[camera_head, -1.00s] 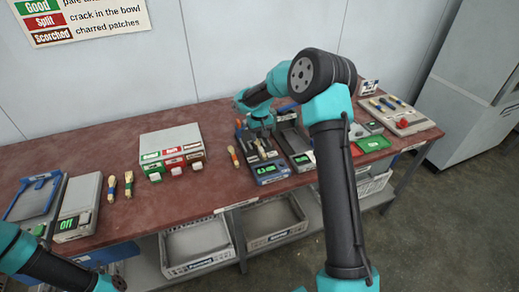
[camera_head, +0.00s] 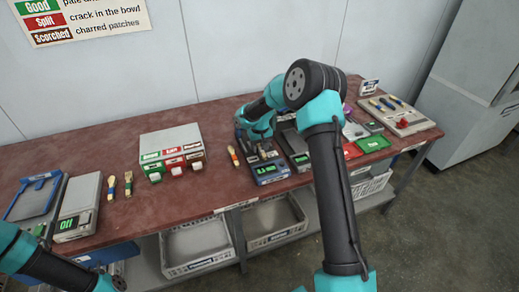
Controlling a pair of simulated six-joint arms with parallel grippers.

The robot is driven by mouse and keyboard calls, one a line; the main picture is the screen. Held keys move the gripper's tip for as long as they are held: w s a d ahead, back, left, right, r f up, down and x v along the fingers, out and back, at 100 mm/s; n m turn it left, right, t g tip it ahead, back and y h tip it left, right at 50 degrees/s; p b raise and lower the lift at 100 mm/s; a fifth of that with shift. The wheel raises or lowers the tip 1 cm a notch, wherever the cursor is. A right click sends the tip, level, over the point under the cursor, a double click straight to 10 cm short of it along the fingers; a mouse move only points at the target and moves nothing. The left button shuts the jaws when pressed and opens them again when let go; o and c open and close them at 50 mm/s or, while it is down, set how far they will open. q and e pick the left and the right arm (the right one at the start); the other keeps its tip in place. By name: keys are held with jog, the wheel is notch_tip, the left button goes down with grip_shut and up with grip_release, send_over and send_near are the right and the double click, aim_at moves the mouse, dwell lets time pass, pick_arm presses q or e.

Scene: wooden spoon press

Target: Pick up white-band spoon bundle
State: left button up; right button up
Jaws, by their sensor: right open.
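Two small spoon bundles (camera_head: 111,188) and (camera_head: 128,184) stand or lie side by side at the left of the table. The band colours are too small to tell surely, so I cannot say which bundle has the white band. My right gripper (camera_head: 253,145) is open above the blue-framed device with a green display (camera_head: 268,170), just right of the lone bundle and apart from it. Its fingertips are partly hidden. My left arm shows at the lower left; its gripper is out of view.
A grey box with green, red and dark red labels (camera_head: 170,140) stands left of centre. A grey scale (camera_head: 80,205) and blue-framed tray (camera_head: 35,200) are at far left. A tray of tools (camera_head: 400,112) and green pad (camera_head: 373,143) are at right. Grey bins (camera_head: 195,250) sit below.

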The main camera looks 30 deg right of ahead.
aim_at(260, 147)
dwell(0.4)
grip_shut()
dwell(0.4)
jog(key=shift+r, duration=0.45)
notch_tip(260, 147, up, 3)
jog(key=shift+f, duration=0.15)
jog(key=s+a, duration=0.2)
jog(key=s, duration=0.2)
jog(key=s+a+r, duration=0.1)
jog(key=s+a, duration=0.2)
jog(key=s, duration=0.2)
jog(key=s+a, duration=0.3)
jog(key=s, duration=0.1)
jog(key=shift+s+a+r, duration=0.1)
jog(key=shift+s+r, duration=0.1)
jog(key=shift+s, duration=0.2)
